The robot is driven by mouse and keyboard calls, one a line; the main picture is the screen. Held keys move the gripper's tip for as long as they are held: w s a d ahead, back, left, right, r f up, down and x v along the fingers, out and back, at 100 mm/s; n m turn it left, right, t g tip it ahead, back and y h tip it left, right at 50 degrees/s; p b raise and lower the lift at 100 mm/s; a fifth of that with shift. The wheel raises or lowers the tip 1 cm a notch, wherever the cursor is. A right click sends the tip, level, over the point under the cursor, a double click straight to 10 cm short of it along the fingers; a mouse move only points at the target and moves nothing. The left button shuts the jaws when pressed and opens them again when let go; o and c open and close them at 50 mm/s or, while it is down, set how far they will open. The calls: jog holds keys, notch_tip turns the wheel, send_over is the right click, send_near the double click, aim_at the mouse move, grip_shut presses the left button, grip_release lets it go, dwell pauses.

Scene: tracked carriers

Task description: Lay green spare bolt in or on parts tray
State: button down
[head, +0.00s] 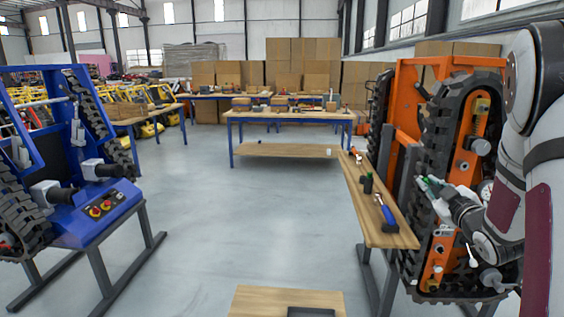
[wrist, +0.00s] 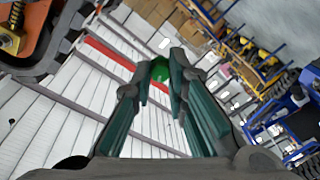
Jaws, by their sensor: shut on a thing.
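My gripper (head: 428,186) is at the right, in front of the orange tracked carrier. In the wrist view its fingers (wrist: 160,80) are closed around the green bolt (wrist: 160,71), whose rounded green end shows between the fingertips. In the head view the bolt is small and mostly hidden by the fingers. A dark, shallow tray (head: 311,312), which looks like the parts tray, lies on a wooden top (head: 262,301) at the bottom edge. It is cut off by the frame, well left of and below my gripper.
The orange carrier (head: 405,72) with its black track stands close beside my arm. A narrow wooden bench (head: 366,222) with tools, including a blue-handled one (head: 388,218), lies left of my gripper. A blue carrier (head: 95,215) stands far left. The floor between is clear.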

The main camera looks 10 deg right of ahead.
jog(key=w+a+f+n+y+p, duration=0.1)
jog(key=w+a+p, duration=0.1)
jog(key=a, duration=1.2)
jog(key=w+a+f+y+p, duration=0.1)
jog(key=a+p, duration=0.1)
jog(key=a, duration=1.2)
jog(key=s+f, duration=0.3)
jog(key=f, duration=0.4)
jog(key=s+a+f, duration=0.1)
jog(key=s+f, duration=0.3)
jog(key=f, duration=0.2)
jog(key=shift+f+n, duration=0.3)
jog(key=shift+f, duration=0.1)
